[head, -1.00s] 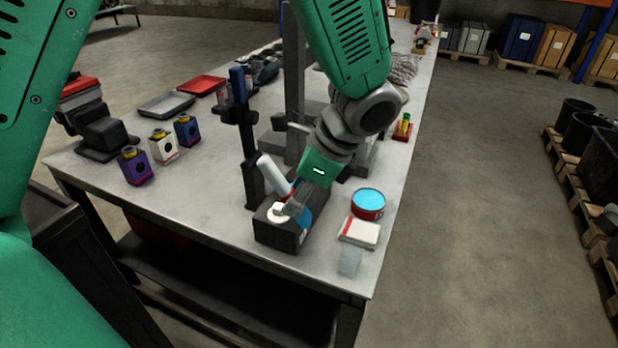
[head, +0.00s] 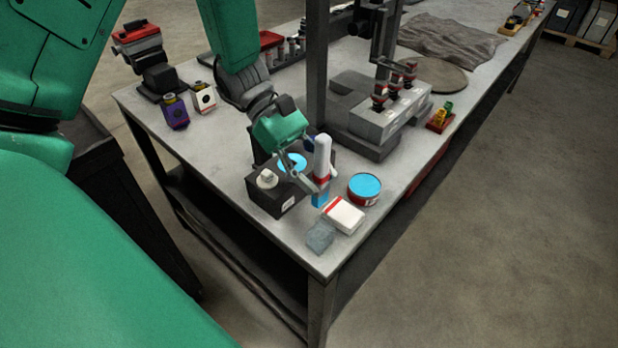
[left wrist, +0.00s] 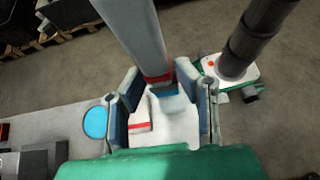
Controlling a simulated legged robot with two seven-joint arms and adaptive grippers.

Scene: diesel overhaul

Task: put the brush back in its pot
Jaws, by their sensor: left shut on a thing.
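The brush (head: 322,155) has a white handle, a red band and a blue end. My left gripper (head: 319,183) is shut on it near the band and holds it nearly upright, blue end down. In the left wrist view the brush (left wrist: 146,40) runs between the fingers (left wrist: 165,88). Its blue end shows between the black box (head: 272,201) and the red tin (head: 368,188); its height is unclear. The tin has a blue top, and a round blue top (head: 292,162) also shows on the box; I cannot tell which is the pot. My right gripper is not in view.
A white and red carton (head: 343,215) and a clear grey block (head: 320,238) lie near the table's front corner. A grey fixture (head: 390,118) and a dark post (head: 317,70) stand behind. Small bottles (head: 176,112) stand at left.

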